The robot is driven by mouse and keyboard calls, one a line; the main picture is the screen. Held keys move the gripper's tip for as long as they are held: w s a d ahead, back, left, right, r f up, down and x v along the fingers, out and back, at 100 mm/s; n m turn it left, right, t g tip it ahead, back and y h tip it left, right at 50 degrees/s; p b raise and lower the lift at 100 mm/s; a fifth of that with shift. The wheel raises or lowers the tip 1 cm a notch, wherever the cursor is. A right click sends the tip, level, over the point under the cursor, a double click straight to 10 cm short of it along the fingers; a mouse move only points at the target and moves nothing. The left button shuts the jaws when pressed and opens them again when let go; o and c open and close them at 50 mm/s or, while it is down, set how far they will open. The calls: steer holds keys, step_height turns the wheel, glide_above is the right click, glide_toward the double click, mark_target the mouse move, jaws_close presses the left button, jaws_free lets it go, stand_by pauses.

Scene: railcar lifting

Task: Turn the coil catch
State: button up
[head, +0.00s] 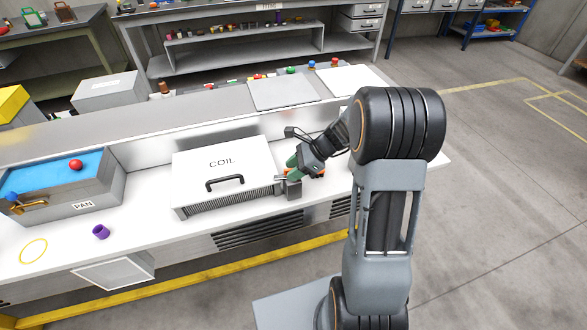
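The coil box (215,165) is a white-topped case marked COIL, with a black handle (225,183) on its lid and a finned front. It sits on the white counter, and its lid looks closed. A small grey block with a bar (293,190) stands at the box's right side, where the coil catch appears to be. My gripper (290,176) is at this block, its tip reaching down-left to it from the right. The fingers are too small and too hidden to show whether they are open or shut, or whether they touch the catch.
A grey PAN box (60,193) with a blue top and a red ball (76,165) stands at the left. A purple cup (101,232) and a yellow ring (33,251) are on the counter before it. An orange thing (318,172) lies beside my gripper. Flat plates (283,93) lie behind.

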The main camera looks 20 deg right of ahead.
jaws_close()
steer(key=shift+n, duration=0.3)
steer(key=n+g+p, duration=0.2)
steer(key=n, duration=0.1)
steer(key=shift+w+r+g, duration=0.1)
steer(key=shift+g, duration=0.3)
steer(key=n+g+p, duration=0.1)
steer(key=n+g, duration=0.1)
steer(key=n+g+h+p, duration=0.1)
steer(key=n+g, duration=0.1)
steer(key=n, duration=0.1)
steer(key=shift+w, duration=0.15)
steer(key=n+g+h, duration=0.1)
steer(key=n, duration=0.1)
steer(key=n+g+h+p, duration=0.1)
steer(key=n, duration=0.2)
steer(key=shift+a+h, duration=0.15)
steer(key=shift+h, duration=0.25)
steer(key=n+g+h, duration=0.1)
steer(key=n+h, duration=0.1)
steer(key=n, duration=0.2)
steer(key=shift+w+g+h, duration=0.1)
steer(key=shift+g+h, duration=0.3)
steer(key=shift+n, duration=0.3)
